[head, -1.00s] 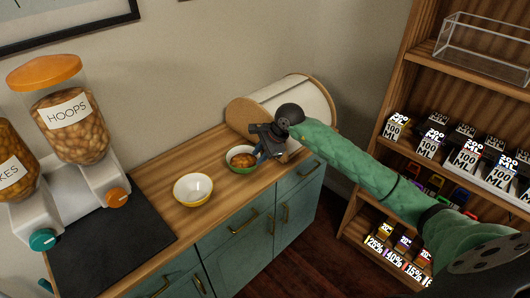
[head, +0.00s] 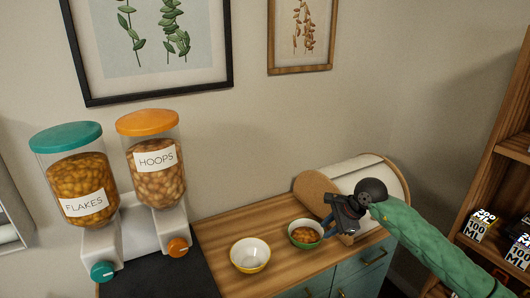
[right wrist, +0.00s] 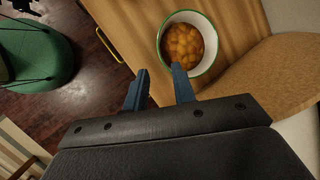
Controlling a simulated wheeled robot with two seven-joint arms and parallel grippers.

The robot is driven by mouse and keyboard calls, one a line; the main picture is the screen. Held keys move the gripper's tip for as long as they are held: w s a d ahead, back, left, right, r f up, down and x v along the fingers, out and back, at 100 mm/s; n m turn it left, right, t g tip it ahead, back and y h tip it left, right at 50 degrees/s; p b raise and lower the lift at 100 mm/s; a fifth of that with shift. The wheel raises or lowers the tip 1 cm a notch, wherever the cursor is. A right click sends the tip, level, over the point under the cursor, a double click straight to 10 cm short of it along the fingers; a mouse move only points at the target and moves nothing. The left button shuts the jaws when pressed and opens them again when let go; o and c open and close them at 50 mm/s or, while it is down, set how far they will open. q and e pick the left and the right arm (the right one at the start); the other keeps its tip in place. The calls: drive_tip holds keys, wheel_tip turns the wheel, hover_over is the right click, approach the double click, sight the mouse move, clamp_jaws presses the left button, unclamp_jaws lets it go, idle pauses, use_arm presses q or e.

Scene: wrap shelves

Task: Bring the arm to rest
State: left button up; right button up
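My right arm, in a green sleeve, comes in from the right in the head view. Its gripper (head: 328,224) is beside the green-rimmed bowl (head: 305,234), in front of the bread bin. In the right wrist view the two blue fingers (right wrist: 160,88) are spread apart with nothing between them. The filled bowl (right wrist: 188,46) lies just beyond the fingertips there, with orange-brown pieces inside. Whether a finger touches its rim is hard to tell. My left gripper is in neither view.
A yellow-rimmed bowl (head: 250,255) stands on the wooden counter (head: 220,232). Two cereal dispensers, flakes (head: 82,180) and hoops (head: 156,165), stand at the left. A roll-top bread bin (head: 372,178) is behind the gripper. A wooden shelf (head: 500,150) with boxes is at the right.

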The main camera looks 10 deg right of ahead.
drive_tip(key=s+a+m+y, duration=0.1)
drive_tip(key=s+a+y, duration=0.3)
drive_tip(key=a, duration=0.6)
drive_tip(key=s+a+r+m+t+y, duration=0.2)
drive_tip(key=a+r+m+t+y, duration=0.15)
drive_tip(key=r+m+t, duration=0.35)
drive_tip(key=s+a+r+m+t+y, duration=0.1)
drive_tip(key=a+r+m+t+y, duration=0.25)
drive_tip(key=m, duration=0.65)
drive_tip(key=s+d+f+m+t+h, duration=0.1)
drive_tip(key=s+d+f+m+h, duration=0.2)
drive_tip(key=d+f+m+h, duration=0.75)
drive_tip(key=s+d+f+m+t+h, duration=0.1)
drive_tip(key=s+d+f+m+h, duration=0.45)
drive_tip(key=m, duration=1.05)
drive_tip(key=s+a+f+m+g, duration=0.35)
drive_tip(key=s+f+g, duration=0.3)
drive_tip(key=s, duration=0.45)
drive_tip(key=s+a+f+m+g, duration=0.35)
drive_tip(key=s+f+g, duration=0.3)
drive_tip(key=s, duration=0.35)
wheel_tip(320, 180, down, 24)
drive_tip(key=w+a, duration=0.2)
drive_tip(key=s+f, duration=0.4)
drive_tip(key=f, duration=0.8)
drive_tip(key=s+f+g, duration=0.1)
drive_tip(key=s+f, duration=0.3)
drive_tip(key=f, duration=0.8)
drive_tip(key=shift+s+y, duration=0.3)
drive_tip(key=shift+y, duration=0.1)
